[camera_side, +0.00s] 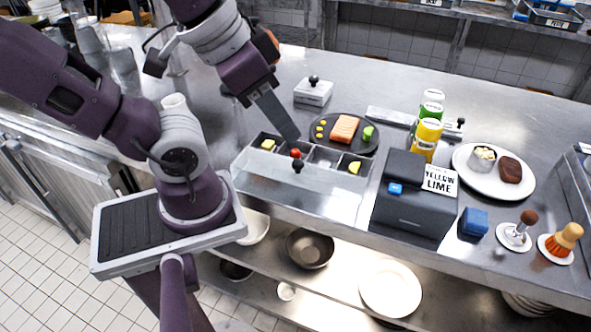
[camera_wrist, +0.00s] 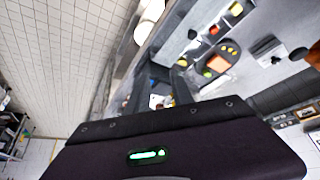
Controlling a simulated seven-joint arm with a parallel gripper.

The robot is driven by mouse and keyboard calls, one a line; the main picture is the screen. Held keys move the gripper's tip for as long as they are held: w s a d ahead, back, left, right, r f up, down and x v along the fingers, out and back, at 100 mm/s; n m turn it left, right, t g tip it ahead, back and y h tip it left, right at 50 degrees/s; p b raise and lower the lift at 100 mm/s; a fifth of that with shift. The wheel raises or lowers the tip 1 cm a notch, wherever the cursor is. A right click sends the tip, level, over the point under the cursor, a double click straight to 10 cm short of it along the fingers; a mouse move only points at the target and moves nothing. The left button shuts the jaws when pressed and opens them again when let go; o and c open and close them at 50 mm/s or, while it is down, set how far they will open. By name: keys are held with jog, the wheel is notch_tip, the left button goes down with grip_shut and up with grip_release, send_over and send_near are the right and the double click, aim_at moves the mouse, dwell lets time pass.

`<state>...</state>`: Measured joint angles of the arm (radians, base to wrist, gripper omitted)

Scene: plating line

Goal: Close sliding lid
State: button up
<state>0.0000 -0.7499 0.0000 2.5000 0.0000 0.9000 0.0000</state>
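In the side view, a metal bin (camera_side: 340,151) has a row of compartments holding small yellow, red and pale pieces. A flat grey sliding lid (camera_side: 320,188) with a black knob (camera_side: 298,166) lies along its front side; the compartments show uncovered. The knob (camera_wrist: 192,34) also shows in the wrist view. My gripper (camera_side: 291,137) points down just behind the bin, its tips close to the back edge and apart from the knob; contact with the bin cannot be told.
A dark plate (camera_side: 367,146) with an orange block stands right behind the bin. A white box with a knob (camera_side: 313,92) is farther back. A black box (camera_side: 407,203), yellow bottle (camera_side: 426,139) and white plate (camera_side: 518,190) stand to the right.

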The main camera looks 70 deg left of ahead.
jog(key=shift+n, duration=0.3)
jog(key=c, duration=0.3)
jog(key=n, duration=0.1)
jog(key=n+g, duration=0.1)
jog(key=shift+w+a+f+n+h, duration=0.2)
jog(key=shift+w+n+h, duration=0.1)
jog(key=shift+h, duration=0.1)
grip_shut()
jog(key=m+g, duration=0.8)
jog(key=m, duration=2.8)
send_over(284, 180)
jog(key=w, duration=0.1)
notch_tip(284, 180, down, 6)
jog(key=x, duration=1)
jog(key=shift+a, duration=0.1)
jog(key=w, duration=0.1)
jog(key=w+a, duration=0.1)
jog(key=shift+w+f, duration=0.15)
jog(key=shift+w, duration=0.75)
